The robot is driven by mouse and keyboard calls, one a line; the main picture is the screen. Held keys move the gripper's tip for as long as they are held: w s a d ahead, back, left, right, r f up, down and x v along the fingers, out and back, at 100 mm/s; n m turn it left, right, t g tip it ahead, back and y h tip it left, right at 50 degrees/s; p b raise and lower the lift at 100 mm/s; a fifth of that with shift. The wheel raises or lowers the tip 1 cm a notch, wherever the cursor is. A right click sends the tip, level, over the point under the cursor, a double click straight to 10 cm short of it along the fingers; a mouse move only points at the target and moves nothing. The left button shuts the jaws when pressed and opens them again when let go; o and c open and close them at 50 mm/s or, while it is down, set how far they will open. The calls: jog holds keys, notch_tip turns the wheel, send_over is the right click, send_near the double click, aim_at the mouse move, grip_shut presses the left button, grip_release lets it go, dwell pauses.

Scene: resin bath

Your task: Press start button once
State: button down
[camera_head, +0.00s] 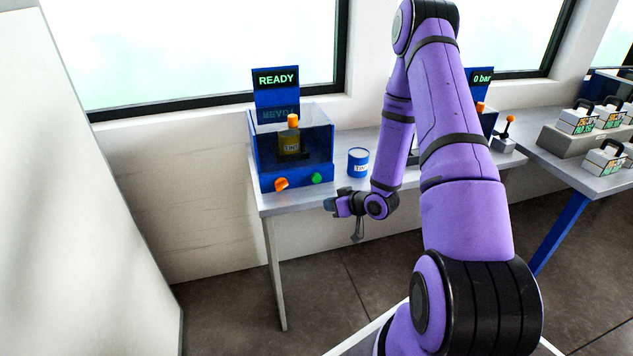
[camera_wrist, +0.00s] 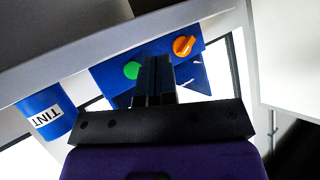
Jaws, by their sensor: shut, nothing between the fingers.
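The blue machine (camera_head: 262,158) stands on the grey bench, with a green round button (camera_head: 316,179) and an orange knob (camera_head: 281,184) on its front. Its display (camera_head: 276,78) reads READY. My gripper (camera_head: 329,204) is below and slightly right of the green button in the head view, apart from it. In the wrist view my gripper (camera_wrist: 156,65) has its fingers together and empty. The green button (camera_wrist: 131,69) shows just left of the fingertips there, and the orange knob (camera_wrist: 183,45) to their upper right. No writing can be read on either control.
A blue TINT can (camera_head: 358,163) stands on the bench right of the machine; it also shows in the wrist view (camera_wrist: 45,112). A "0 bar" display (camera_head: 482,79) and a small lever unit (camera_head: 504,142) stand farther right.

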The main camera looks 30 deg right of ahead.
aim_at(322, 195)
jog(key=shift+w+d, duration=0.4)
jog(key=shift+w, duration=1)
jog(key=shift+w+d, duration=0.45)
jog(key=shift+w, duration=1)
jog(key=shift+w+d, duration=0.4)
jog(key=shift+w, duration=1)
jog(key=shift+w+d, duration=0.25)
jog(key=shift+w, duration=0.6)
jog(key=shift+s+a, duration=0.25)
jog(key=shift+s, duration=0.6)
jog(key=shift+s+a, duration=0.25)
jog(key=shift+s, duration=0.55)
jog(key=shift+s+a, duration=0.2)
jog(key=shift+s, duration=0.65)
jog(key=shift+s+a, duration=0.25)
jog(key=shift+s, duration=0.55)
jog(key=shift+r, duration=0.1)
